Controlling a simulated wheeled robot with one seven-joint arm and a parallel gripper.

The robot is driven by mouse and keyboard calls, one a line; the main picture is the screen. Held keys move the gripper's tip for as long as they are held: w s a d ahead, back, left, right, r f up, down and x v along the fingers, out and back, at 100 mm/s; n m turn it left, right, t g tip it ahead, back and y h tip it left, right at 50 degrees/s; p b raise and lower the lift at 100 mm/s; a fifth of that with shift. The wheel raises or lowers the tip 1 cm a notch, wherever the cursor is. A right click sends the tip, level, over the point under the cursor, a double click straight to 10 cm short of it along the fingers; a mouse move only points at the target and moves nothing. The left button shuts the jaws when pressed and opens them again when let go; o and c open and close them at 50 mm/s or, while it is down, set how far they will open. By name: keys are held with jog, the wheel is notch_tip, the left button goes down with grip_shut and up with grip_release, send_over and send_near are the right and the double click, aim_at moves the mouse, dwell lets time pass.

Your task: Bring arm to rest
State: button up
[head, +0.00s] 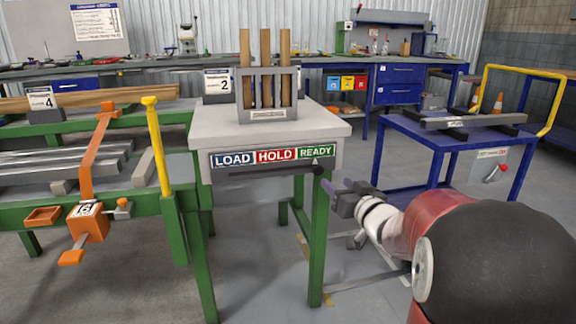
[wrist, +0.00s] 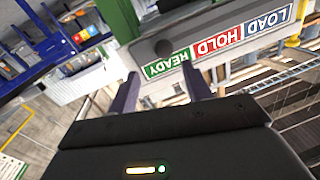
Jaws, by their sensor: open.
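My gripper (head: 347,190) is at the right of the runout table (head: 210,135), beside its front right leg and just below the level of the sign. Its two fingers are apart with nothing between them. The wrist view also shows my gripper (wrist: 160,92), with the fingers pointing at the table's front edge. The LOAD HOLD READY sign (head: 272,156) is on that edge, and a lever with a dark knob (head: 318,169) sits at its READY end. In the wrist view the sign (wrist: 215,45) shows upside down. I cannot tell the exact gap between fingers and table.
A grey rack (head: 268,100) with wooden rods stands on the table. A blue cart (head: 455,130) with a yellow handle is at the right. A green stand with an orange lever (head: 90,225) is at the left. Floor (head: 270,280) shows between table and arm.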

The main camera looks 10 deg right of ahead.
jog(key=s+a+f+g+h, duration=0.1)
jog(key=s+a+g, duration=0.3)
jog(key=s, duration=0.6)
jog(key=s+a+f+g, duration=0.4)
jog(key=s, duration=0.5)
jog(key=s+a+f+g+h, duration=0.1)
jog(key=s+a+g, duration=0.3)
jog(key=s, duration=0.6)
jog(key=shift+s+a+f+h+p, duration=0.3)
jog(key=shift+a+f+p, duration=0.1)
jog(key=shift+a+f, duration=0.2)
jog(key=shift+d, duration=0.1)
dwell(0.4)
